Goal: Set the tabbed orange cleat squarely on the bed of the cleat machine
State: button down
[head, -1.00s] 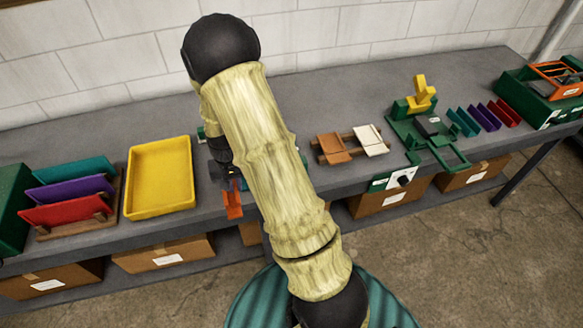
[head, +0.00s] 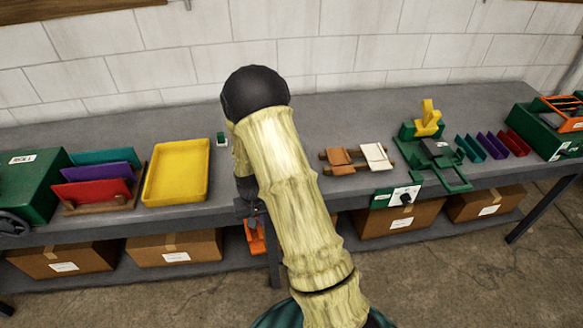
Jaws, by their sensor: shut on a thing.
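My gripper (head: 252,212) is mostly hidden behind my arm, at the front edge of the bench. It is shut on the orange cleat (head: 256,242), which hangs below it in front of the bench edge. The cleat's upper part and right side are partly hidden, and I cannot make out its tabs. A green machine with a yellow lever (head: 428,119), which looks like the cleat machine, stands on the bench to the right. Its low green frame (head: 447,176) reaches toward the front edge. The cleat is well to its left and apart from it.
A wooden rack with an orange and a white plate (head: 375,156) lies between my arm and the machine. Teal, purple and red pieces (head: 493,145) stand right of the machine. A yellow tray (head: 177,172) is at left. Cardboard boxes (head: 172,248) sit under the bench.

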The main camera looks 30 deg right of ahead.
aim_at(255, 236)
jog(key=f, duration=0.2)
jog(key=a+f+n, duration=0.1)
jog(key=f, duration=0.1)
jog(key=f+n, duration=0.1)
jog(key=f, duration=0.2)
jog(key=shift+s+a+b, duration=0.25)
jog(key=shift+b, duration=0.1)
